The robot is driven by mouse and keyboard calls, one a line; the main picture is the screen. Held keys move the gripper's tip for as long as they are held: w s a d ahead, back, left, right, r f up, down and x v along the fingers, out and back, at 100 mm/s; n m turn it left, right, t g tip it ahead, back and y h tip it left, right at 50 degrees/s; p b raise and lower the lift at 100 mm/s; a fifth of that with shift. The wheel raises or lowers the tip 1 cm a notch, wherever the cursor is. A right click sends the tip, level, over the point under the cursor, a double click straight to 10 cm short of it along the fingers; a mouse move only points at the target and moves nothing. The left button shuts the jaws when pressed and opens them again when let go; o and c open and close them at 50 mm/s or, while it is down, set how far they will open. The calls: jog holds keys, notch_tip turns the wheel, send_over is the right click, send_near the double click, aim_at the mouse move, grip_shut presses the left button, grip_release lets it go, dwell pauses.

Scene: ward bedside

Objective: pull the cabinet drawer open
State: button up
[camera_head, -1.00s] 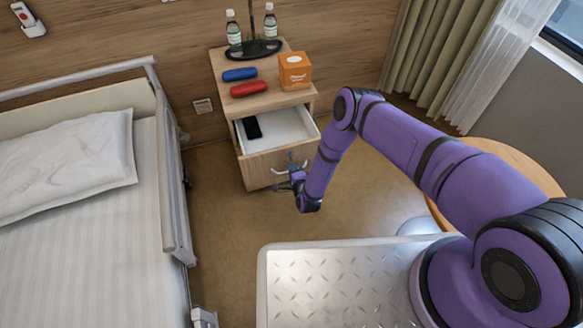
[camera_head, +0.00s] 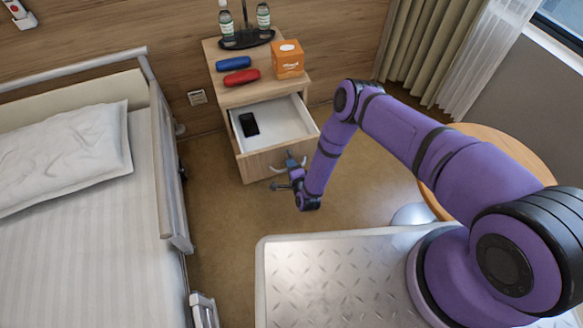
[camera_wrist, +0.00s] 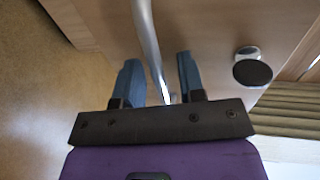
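The wooden bedside cabinet (camera_head: 219,53) has its drawer (camera_head: 279,157) standing open, showing a white interior with a dark phone (camera_head: 249,124) inside. My gripper (camera_head: 282,178) is at the drawer's front, low in front of its curved metal handle (camera_wrist: 148,35). In the wrist view my gripper (camera_wrist: 158,82) has its two blue fingers apart, one on each side of the handle bar. Gaps show between bar and fingers, so the fingers are around the handle and not closed tightly on it. In the head view my wrist partly hides the handle.
On the cabinet top are a blue roll (camera_head: 233,63), a red roll (camera_head: 241,77), an orange box (camera_head: 287,59) and two bottles (camera_head: 263,16). The bed (camera_head: 90,230) is at left, a round table (camera_head: 510,150) at right. Floor (camera_head: 215,200) is clear between bed and drawer.

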jog(key=v, duration=1)
jog(key=shift+s, duration=0.35)
jog(key=shift+s+d, duration=0.1)
jog(key=shift+d, duration=0.1)
